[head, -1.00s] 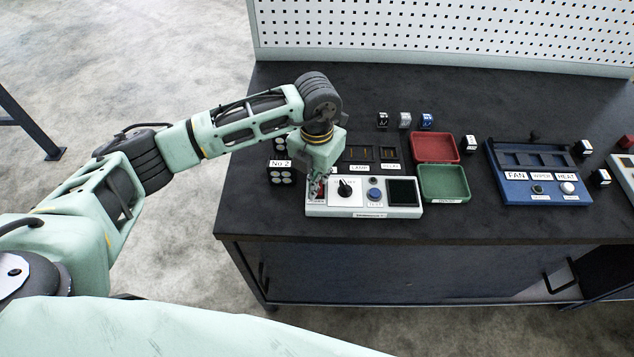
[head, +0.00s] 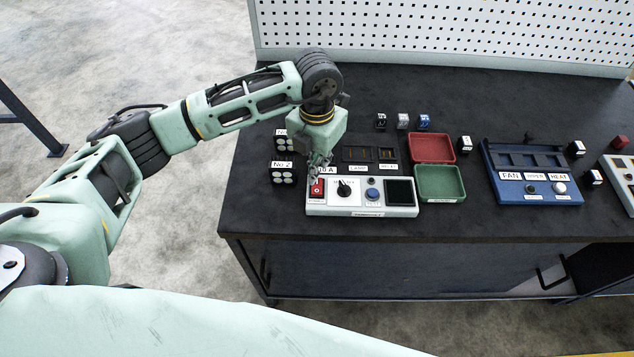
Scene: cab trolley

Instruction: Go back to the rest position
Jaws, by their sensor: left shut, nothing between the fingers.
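My left gripper (head: 318,170) points down just above the left end of the white control panel (head: 360,211). It is shut and holds nothing. The panel also bears a black knob (head: 345,188), a blue button (head: 373,194) and a dark screen (head: 399,191). My left arm reaches in from the left, stretched over the table edge. My right gripper is not in view.
A red tray (head: 433,136) and a green tray (head: 461,196) lie right of the panel. A blue panel (head: 493,160) stands further right, with small cubes around it. Lamp blocks (head: 284,180) sit left. The pegboard (head: 450,30) closes the back. The table's (head: 250,215) front left corner is bare.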

